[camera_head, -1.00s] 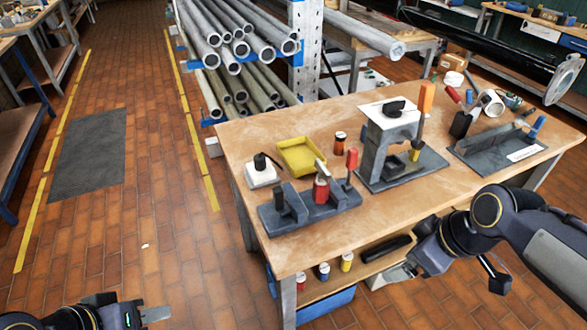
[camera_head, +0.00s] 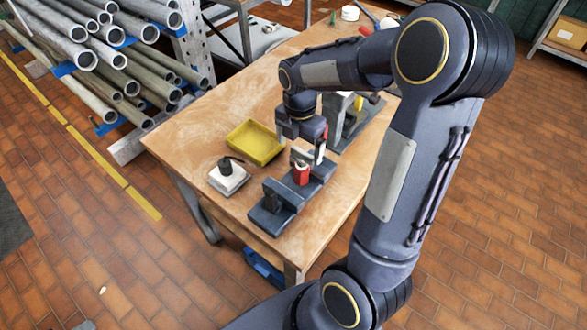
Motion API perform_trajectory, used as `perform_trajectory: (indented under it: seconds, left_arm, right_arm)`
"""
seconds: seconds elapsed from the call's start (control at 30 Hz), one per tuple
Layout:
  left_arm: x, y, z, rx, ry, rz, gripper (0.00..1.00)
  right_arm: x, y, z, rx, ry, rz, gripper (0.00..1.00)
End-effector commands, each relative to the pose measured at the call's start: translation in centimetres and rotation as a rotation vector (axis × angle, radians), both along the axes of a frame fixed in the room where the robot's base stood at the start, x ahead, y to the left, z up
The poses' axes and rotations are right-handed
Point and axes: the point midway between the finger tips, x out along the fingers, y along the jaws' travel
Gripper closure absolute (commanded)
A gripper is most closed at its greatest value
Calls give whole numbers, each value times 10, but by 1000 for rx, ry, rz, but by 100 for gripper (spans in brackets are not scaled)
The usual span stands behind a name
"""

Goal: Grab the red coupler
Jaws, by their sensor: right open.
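The red coupler (camera_head: 301,173) stands upright in the dark grey fixture (camera_head: 270,219) on the near part of the workbench. My right gripper (camera_head: 306,155) reaches down over the bench just above and behind the coupler. Its jaws are open, and one pale finger shows just right of the coupler's top. The other finger is hard to make out. I cannot tell whether the fingers touch the coupler. My left gripper is not clearly in view; only a small grey sliver shows at the bottom left edge.
A yellow tray (camera_head: 255,143) and a white block with a black top (camera_head: 228,176) lie left of the fixture on the wooden bench (camera_head: 190,127). A grey stand behind is partly hidden by my right arm. Racked pipes (camera_head: 100,50) fill the upper left.

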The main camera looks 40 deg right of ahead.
Motion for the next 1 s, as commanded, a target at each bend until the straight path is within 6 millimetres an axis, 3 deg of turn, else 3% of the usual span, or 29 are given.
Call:
perform_trajectory:
  seconds: [0.4, 0.73, 1.0]
  left_arm:
    - [0, 0, 14, 0, 0, 0, 64]
    - [0, 0, 15, 0, 0, 0, 64]
    - [0, 0, 15, 0, 0, 0, 64]
  right_arm:
    - [-7, -2, -55, 2, 5, -1, 9]
    - [-6, -2, -64, 2, -2, -3, 9]
    - [-6, -2, -64, 2, -2, -3, 43]
